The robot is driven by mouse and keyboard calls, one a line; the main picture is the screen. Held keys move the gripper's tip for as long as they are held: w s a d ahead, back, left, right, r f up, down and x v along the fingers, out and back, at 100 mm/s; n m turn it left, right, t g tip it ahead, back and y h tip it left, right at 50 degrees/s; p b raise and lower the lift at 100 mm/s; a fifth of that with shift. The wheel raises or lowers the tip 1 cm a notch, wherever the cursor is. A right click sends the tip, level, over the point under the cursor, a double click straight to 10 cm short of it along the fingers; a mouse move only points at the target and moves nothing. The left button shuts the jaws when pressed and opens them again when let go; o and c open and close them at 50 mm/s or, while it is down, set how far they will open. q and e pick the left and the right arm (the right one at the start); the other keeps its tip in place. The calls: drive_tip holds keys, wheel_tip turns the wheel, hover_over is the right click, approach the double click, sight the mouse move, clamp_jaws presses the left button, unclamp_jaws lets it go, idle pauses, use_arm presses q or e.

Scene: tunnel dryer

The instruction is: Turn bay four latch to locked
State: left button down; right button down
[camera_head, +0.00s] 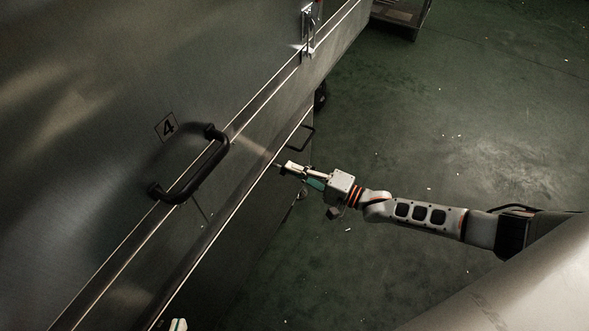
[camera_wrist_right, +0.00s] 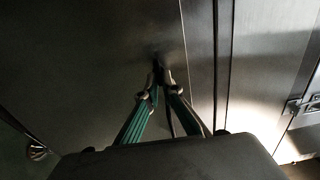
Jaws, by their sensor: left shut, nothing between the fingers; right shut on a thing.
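The bay four door (camera_head: 90,110) is a large dark metal panel with a "4" label (camera_head: 167,127) and a black bar handle (camera_head: 190,165). My right gripper (camera_head: 282,167) reaches in from the right to the side edge of the door. In the right wrist view its fingers (camera_wrist_right: 159,75) are closed on a small dark part (camera_wrist_right: 156,59) at the panel face. That part looks like a latch lever, but the fingers hide most of it and its turn position cannot be told. My left gripper (camera_head: 178,325) only just shows at the bottom edge, away from the door handle.
A bright metal clasp (camera_head: 308,30) stands out at the top of the door edge; a similar metal fitting (camera_wrist_right: 293,106) shows at the right of the wrist view. A dark bent handle (camera_head: 306,140) lies beyond the edge. The green floor (camera_head: 470,130) at right is mostly clear.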

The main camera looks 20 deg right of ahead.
drive_tip(key=c, duration=2.2)
unclamp_jaws()
drive_tip(key=v, duration=1.2)
